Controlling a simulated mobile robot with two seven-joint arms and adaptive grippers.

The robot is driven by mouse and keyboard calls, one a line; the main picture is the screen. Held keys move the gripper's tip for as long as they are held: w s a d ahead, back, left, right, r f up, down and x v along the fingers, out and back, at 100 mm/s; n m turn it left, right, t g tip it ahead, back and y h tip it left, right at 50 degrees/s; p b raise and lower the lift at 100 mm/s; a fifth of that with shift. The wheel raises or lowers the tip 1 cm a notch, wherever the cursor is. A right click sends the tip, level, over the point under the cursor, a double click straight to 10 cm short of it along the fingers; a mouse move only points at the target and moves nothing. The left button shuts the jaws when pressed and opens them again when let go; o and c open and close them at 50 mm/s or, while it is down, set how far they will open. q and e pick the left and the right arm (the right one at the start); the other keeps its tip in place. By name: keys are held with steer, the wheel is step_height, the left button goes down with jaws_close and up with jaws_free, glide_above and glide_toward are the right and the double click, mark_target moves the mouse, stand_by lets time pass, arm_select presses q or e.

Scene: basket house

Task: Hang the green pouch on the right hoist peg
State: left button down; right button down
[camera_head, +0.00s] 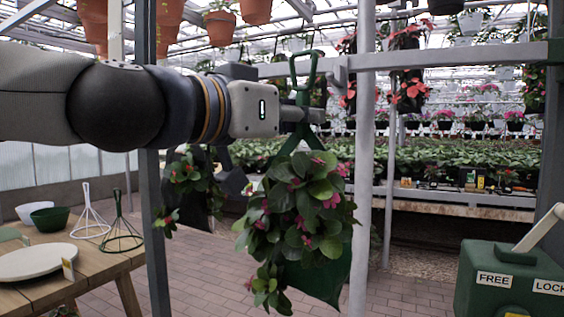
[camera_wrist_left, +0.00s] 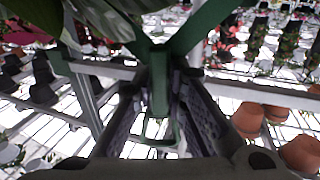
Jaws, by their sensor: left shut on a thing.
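The green pouch (camera_head: 322,274), full of leaves and pink flowers, hangs below my left gripper (camera_head: 303,115). The gripper is shut on its green hanger, whose hook (camera_head: 304,66) rises above the fingers. In the left wrist view the green hanger (camera_wrist_left: 159,88) runs between the fingers of the left gripper (camera_wrist_left: 165,72). In the head view the hook overlaps the grey crossbar (camera_head: 440,55); I cannot tell whether they touch. A grey peg (camera_head: 338,76) on the bar is just right of the hook. My right gripper is not in view.
A second planted pouch (camera_head: 200,190) hangs behind my left arm. A pale post (camera_head: 364,170) stands right of the green pouch. A green box (camera_head: 500,280) with FREE and LOCK labels is at lower right. A wooden table (camera_head: 95,265) with bowls and wire frames is at left.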

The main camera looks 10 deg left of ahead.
arm_select(q)
steer(key=shift+s+d+r, duration=0.3)
steer(key=shift+s+r, duration=0.2)
steer(key=shift+r, duration=0.35)
steer(key=shift+w, duration=0.15)
steer(key=w+d, duration=0.2)
steer(key=w, duration=0.5)
steer(key=shift+w+d+f, duration=0.15)
steer(key=shift+w+d, duration=0.2)
steer(key=shift+w, duration=0.05)
steer(key=shift+w, duration=0.15)
steer(key=shift+w+d, duration=0.25)
steer(key=shift+w, duration=0.55)
steer(key=shift+w+d, duration=0.25)
steer(key=shift+w, duration=0.5)
steer(key=shift+w+d, duration=0.25)
steer(key=shift+w, duration=0.45)
